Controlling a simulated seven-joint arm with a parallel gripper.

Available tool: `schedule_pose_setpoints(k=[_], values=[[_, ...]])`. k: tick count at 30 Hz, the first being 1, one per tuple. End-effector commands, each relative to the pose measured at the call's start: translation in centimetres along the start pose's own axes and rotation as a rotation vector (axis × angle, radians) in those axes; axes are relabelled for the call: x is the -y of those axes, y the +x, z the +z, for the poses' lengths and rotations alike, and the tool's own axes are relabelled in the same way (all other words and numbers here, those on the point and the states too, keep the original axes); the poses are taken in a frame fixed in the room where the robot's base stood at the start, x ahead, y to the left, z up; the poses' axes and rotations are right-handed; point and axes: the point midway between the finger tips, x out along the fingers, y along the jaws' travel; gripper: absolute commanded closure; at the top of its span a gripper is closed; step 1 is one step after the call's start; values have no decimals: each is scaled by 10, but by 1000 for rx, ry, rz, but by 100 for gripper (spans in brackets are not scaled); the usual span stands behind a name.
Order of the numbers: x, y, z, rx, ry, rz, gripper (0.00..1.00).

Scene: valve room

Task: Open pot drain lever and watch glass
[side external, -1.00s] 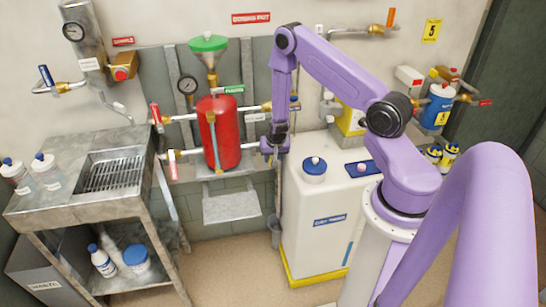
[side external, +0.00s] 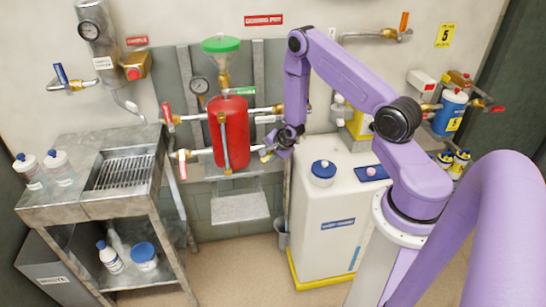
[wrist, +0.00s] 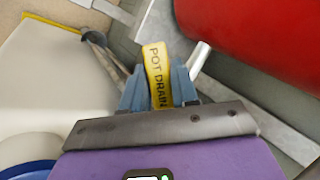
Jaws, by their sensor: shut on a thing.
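The red dosing pot (side external: 230,133) hangs on the wall with a green funnel (side external: 221,46) above it. A narrow upright glass (side external: 224,143) runs down its front; its contents are too small to read. In the wrist view, the yellow lever marked POT DRAIN (wrist: 157,72) stands between the fingers of my gripper (wrist: 160,88). The fingers are shut on it. In the side view, my gripper (side external: 267,153) is at the lower right of the pot, by a brass fitting; the lever is mostly hidden there. The pot's red side (wrist: 262,40) also shows in the wrist view.
A white tank (side external: 325,215) with a blue cap stands right of the pot. A metal sink bench (side external: 85,205) stands at the left. Red-handled valves (side external: 168,117) are on the pot's left pipes. A grey shelf (side external: 240,207) is below the pot.

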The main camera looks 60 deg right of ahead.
Motion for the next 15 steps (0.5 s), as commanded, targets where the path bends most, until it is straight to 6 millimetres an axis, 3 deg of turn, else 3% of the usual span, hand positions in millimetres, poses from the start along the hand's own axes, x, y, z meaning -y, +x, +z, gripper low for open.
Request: schedule_pose_setpoints(k=[15], values=[[26,-2,-5,-1,422,-179,100]])
